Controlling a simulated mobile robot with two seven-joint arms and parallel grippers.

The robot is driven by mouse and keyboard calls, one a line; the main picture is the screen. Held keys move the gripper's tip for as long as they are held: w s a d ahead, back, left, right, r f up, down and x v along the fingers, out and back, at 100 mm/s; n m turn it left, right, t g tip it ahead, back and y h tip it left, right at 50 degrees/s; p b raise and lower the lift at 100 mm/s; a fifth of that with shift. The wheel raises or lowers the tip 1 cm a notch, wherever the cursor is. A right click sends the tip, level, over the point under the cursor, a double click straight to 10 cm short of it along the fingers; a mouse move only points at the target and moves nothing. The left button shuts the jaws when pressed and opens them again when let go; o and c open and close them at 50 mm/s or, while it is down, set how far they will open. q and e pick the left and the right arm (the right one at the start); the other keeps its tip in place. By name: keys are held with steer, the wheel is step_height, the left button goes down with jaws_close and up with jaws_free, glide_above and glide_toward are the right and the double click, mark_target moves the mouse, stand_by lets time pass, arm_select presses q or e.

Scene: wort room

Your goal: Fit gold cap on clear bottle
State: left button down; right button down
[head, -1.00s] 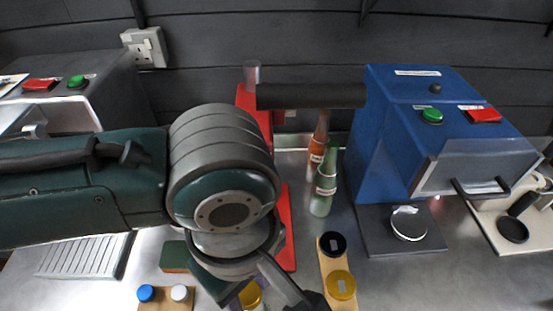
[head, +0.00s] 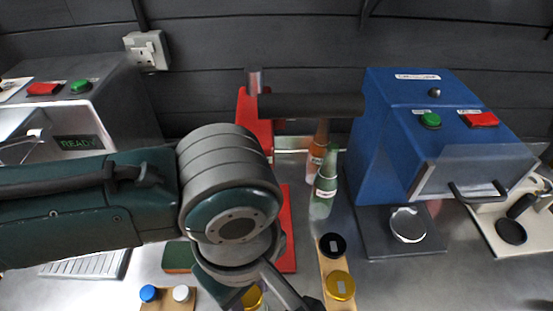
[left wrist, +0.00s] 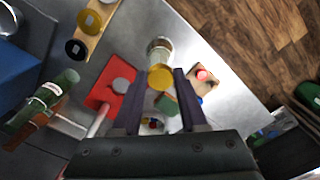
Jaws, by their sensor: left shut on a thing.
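A gold cap (left wrist: 160,77) sits between the fingertips of my left gripper (left wrist: 161,80), which is shut on it. It also shows partly at the lower edge of the head view (head: 252,297), beside my left gripper's wrist. A clear bottle (left wrist: 159,45) shows just beyond the cap in the left wrist view; the cap overlaps it there, and I cannot tell whether they touch. A second gold cap (head: 340,285) lies on a wooden strip (head: 326,265) with a black cap (head: 332,246). My right gripper is not in view.
A red press (head: 287,235) stands behind my left arm. Green (head: 323,190) and brown (head: 317,150) bottles stand near it. A blue machine (head: 400,130) is at right. A green sponge (head: 179,257) and a board with blue (head: 148,293) and white caps lie at lower left.

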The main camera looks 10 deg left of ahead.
arm_select(q)
steer(key=shift+c, duration=1.8)
jaws_free()
steer(key=shift+o, duration=0.3)
steer(key=o, duration=0.3)
steer(key=shift+r, duration=0.1)
step_height(320, 180, up, 7)
steer(key=p, duration=0.8)
